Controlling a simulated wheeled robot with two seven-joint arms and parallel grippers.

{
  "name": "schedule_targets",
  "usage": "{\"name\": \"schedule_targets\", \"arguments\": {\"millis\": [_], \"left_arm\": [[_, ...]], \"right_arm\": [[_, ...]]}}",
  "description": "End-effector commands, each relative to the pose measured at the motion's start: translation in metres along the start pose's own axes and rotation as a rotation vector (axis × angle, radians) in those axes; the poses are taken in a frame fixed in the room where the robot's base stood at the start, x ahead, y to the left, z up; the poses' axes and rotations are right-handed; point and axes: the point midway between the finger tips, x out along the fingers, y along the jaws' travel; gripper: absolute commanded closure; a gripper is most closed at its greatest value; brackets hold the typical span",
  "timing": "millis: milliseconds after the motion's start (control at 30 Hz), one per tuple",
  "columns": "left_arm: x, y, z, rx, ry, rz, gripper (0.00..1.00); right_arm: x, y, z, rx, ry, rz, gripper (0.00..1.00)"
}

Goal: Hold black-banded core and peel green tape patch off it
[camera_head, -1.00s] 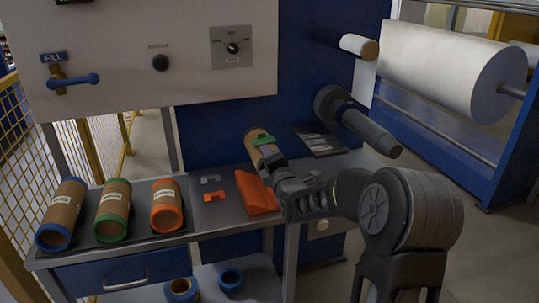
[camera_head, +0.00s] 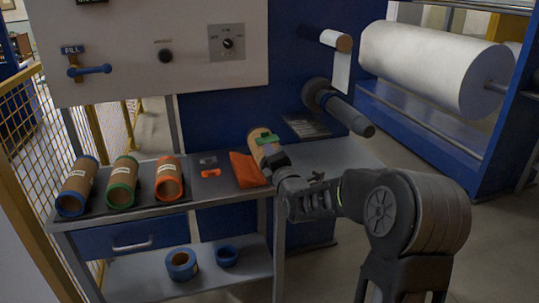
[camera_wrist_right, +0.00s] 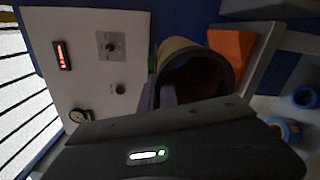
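The brown core (camera_head: 257,148) with a green tape patch (camera_head: 266,139) is tilted at the right part of the bench, beside the orange block (camera_head: 246,170). My right gripper (camera_head: 276,160) is at its near end and appears shut on its wall. The core's dark open end also shows in the right wrist view (camera_wrist_right: 187,50), with a finger at its left rim. The far finger is hidden. The tape patch looks flat on the core. My left gripper is out of view.
Blue-banded (camera_head: 77,186), green-banded (camera_head: 123,182) and orange-banded (camera_head: 168,181) cores lie on a dark mat at left. A small orange piece (camera_head: 211,174) lies beside them. A dark spindle (camera_head: 345,112) sticks out behind. Blue rings (camera_head: 182,264) lie on the lower shelf.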

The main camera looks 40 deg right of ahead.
Motion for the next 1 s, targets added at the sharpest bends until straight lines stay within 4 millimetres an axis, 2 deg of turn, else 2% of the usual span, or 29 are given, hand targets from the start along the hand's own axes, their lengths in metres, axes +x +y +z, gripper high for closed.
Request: {"name": "schedule_targets", "arguments": {"millis": [100,233,367,533,833,1000], "left_arm": [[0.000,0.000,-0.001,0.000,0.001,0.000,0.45],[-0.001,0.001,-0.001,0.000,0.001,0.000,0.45],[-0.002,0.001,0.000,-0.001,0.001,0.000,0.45],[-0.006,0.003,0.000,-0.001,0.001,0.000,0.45],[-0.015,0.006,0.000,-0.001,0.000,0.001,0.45],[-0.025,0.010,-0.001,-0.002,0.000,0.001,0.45]], "right_arm": [[-0.004,0.013,0.002,0.001,-0.008,0.005,1.00],[-0.008,0.015,-0.011,0.001,0.000,0.005,1.00],[-0.012,0.014,-0.027,0.000,0.013,0.009,1.00],[-0.019,0.011,-0.056,0.000,0.041,0.015,1.00],[-0.041,0.001,-0.127,0.000,0.113,0.036,1.00],[-0.066,-0.009,-0.182,-0.001,0.178,0.054,1.00]]}}
